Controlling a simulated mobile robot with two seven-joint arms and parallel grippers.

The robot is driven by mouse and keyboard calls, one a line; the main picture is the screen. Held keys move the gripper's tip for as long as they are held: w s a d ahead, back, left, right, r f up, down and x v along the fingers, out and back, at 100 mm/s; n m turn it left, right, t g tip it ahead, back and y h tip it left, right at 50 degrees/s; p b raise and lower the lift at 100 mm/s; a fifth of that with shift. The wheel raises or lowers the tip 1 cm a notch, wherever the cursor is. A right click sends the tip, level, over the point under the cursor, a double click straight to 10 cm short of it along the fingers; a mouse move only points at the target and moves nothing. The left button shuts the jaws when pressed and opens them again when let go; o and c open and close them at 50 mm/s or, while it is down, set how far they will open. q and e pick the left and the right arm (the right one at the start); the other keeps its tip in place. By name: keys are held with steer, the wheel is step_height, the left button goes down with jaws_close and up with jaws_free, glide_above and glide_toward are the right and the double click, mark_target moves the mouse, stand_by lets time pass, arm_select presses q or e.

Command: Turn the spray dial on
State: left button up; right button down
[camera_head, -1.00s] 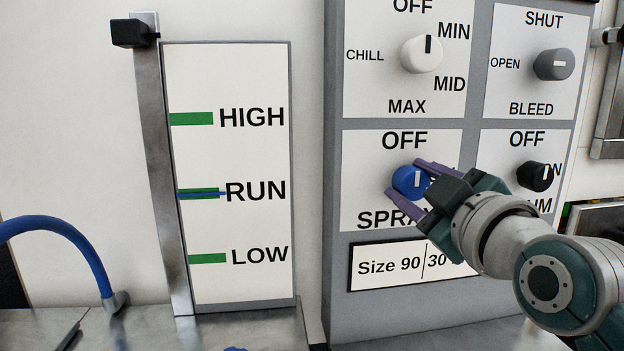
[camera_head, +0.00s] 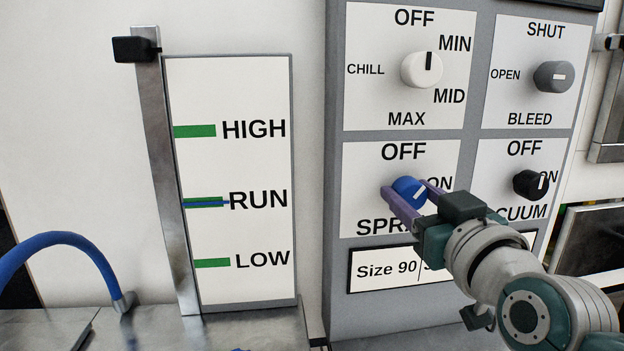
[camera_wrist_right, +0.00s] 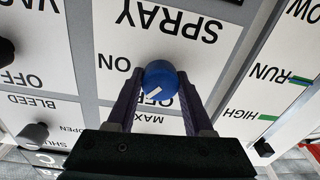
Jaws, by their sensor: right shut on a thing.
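The blue spray dial (camera_head: 408,189) sits on a white panel marked OFF above, ON to the right and SPRAY below. Its white mark is slanted between OFF and ON. My right gripper (camera_head: 416,196) has its purple fingers on either side of the dial, shut on it. The right wrist view shows the dial (camera_wrist_right: 160,80) upside down between the two fingertips, its mark slanting between the OFF and ON words. The fingers and gripper body cover part of the SPRAY lettering. My left gripper is not in view.
A black vacuum dial (camera_head: 530,184) is close to the right of my gripper. A white chill dial (camera_head: 422,69) and a grey bleed dial (camera_head: 553,76) are above. A level gauge (camera_head: 240,160) stands left, with a blue hose (camera_head: 60,242) beyond it.

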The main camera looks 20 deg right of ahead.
steer(key=m+p, duration=0.1)
steer(key=m, duration=0.4)
steer(key=shift+m+p, duration=0.3)
steer(key=shift+m, duration=0.1)
steer(key=m, duration=0.3)
steer(key=shift+m+p, duration=0.35)
steer(key=shift+m, duration=0.55)
steer(key=shift+h, duration=0.3)
steer(key=shift+c, duration=1.4)
jaws_free()
